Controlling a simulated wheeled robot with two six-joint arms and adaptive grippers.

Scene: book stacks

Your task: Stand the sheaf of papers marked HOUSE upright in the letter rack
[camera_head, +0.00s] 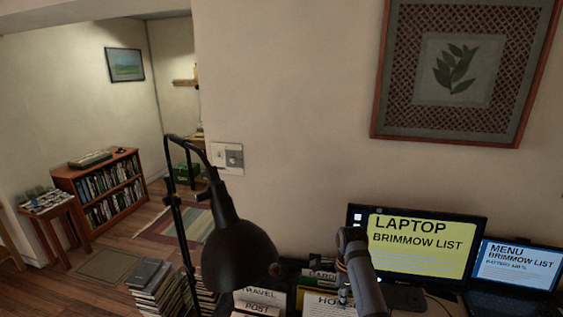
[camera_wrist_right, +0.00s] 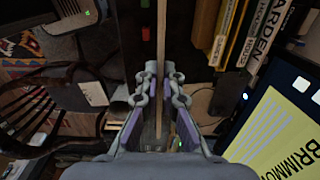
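The sheaf marked HOUSE (camera_head: 322,302) stands in the lower middle of the head view, its white face with heading and text lines towards me. Its right side and lower part are hidden or out of frame. My right gripper (camera_head: 345,296) comes down from above onto its top edge. In the right wrist view a thin tan edge, seemingly the sheaf (camera_wrist_right: 161,35), runs between the fingers of the right gripper (camera_wrist_right: 160,82). The fingers look close against it on both sides. My left gripper is not in view. I cannot make out the letter rack clearly.
Items marked TRAVEL (camera_head: 260,296) and POST (camera_head: 258,310) stand left of the sheaf, and GARDEN (camera_head: 322,275) behind it. A black lamp (camera_head: 235,250) rises at the left. A monitor (camera_head: 420,243) and a laptop (camera_head: 515,265) stand at the right.

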